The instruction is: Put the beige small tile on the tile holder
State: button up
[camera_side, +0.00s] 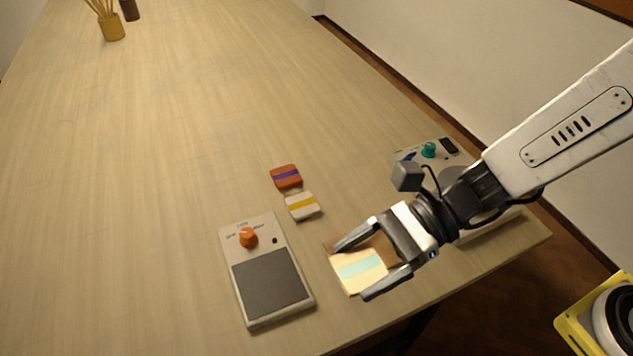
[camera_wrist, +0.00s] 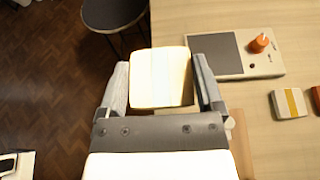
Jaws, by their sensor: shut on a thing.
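A beige tile (camera_side: 359,269) with a pale teal stripe is between the two fingers of my gripper (camera_side: 372,266), near the table's front right edge. My gripper is shut on its sides. The tile also shows in the wrist view (camera_wrist: 160,78), bright and washed out, between the fingers (camera_wrist: 161,85). A flat brown wooden piece (camera_side: 329,249) shows at the tile's far left side, mostly hidden by the tile and gripper. A brown strip also shows beside my gripper in the wrist view (camera_wrist: 241,145). I cannot tell for sure that this is the tile holder.
A device with an orange knob and a dark grey pad (camera_side: 270,284) lies to the left. An orange tile with a purple stripe (camera_side: 286,177) and a cream tile with a yellow stripe (camera_side: 303,206) lie behind it. A device with a teal knob (camera_side: 429,150) is partly behind my arm.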

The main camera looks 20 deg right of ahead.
jog(key=shift+w+d+f, duration=0.2)
jog(key=shift+w+d, duration=0.15)
jog(key=shift+w, duration=0.15)
jog(key=w+d+f, duration=0.3)
jog(key=w+d, duration=0.2)
send_over(387, 241)
notch_tip(387, 241, down, 3)
jog(key=shift+r, duration=0.15)
jog(key=shift+a+f, duration=0.1)
jog(key=shift+f, duration=2.1)
jog(key=shift+f, duration=0.1)
jog(key=shift+f, duration=1.7)
jog(key=shift+f, duration=0.1)
